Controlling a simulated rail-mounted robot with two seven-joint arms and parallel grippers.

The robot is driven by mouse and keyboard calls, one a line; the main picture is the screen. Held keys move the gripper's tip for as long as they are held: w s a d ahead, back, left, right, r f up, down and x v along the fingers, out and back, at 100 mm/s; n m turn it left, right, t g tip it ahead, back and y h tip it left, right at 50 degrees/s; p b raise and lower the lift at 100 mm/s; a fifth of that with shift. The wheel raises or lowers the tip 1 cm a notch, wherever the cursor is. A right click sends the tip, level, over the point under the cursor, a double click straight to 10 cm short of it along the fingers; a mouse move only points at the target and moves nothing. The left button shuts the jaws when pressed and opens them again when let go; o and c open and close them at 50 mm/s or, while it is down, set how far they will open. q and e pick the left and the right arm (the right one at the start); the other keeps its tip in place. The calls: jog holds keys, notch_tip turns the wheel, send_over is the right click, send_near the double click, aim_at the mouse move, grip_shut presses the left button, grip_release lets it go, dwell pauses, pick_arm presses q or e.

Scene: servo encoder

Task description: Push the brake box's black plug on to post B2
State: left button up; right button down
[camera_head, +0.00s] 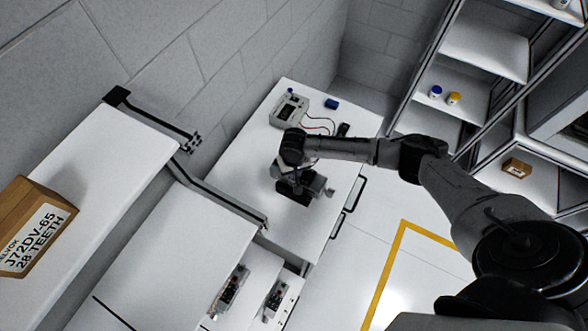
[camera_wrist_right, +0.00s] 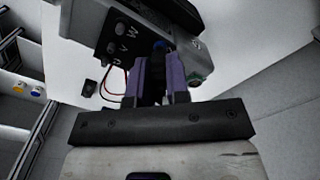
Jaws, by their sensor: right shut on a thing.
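My right gripper (camera_wrist_right: 160,68) is low over the far white table in the head view (camera_head: 297,186). Its two purple-grey fingers are shut on a dark thing (camera_wrist_right: 158,88) that looks like the black plug, mostly hidden between them. Just beyond the fingertips in the wrist view is a dark panel (camera_wrist_right: 121,38) with white letters, set against a grey housing. I cannot read a B2 mark or tell whether the held thing touches a post. In the head view the arm and gripper cover most of this spot. My left gripper is not in view.
A grey instrument box (camera_head: 290,109) with red and black leads stands at the table's back. A blue block (camera_head: 332,103) and a small black thing (camera_head: 343,130) lie near it. A labelled brown carton (camera_head: 35,228) sits at left. The table's front part is clear.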

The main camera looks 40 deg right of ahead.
dwell(0.4)
jog(key=shift+f, duration=0.15)
dwell(0.4)
jog(key=c, duration=1.1)
grip_release()
jog(key=shift+c, duration=0.2)
jog(key=shift+o, duration=0.6)
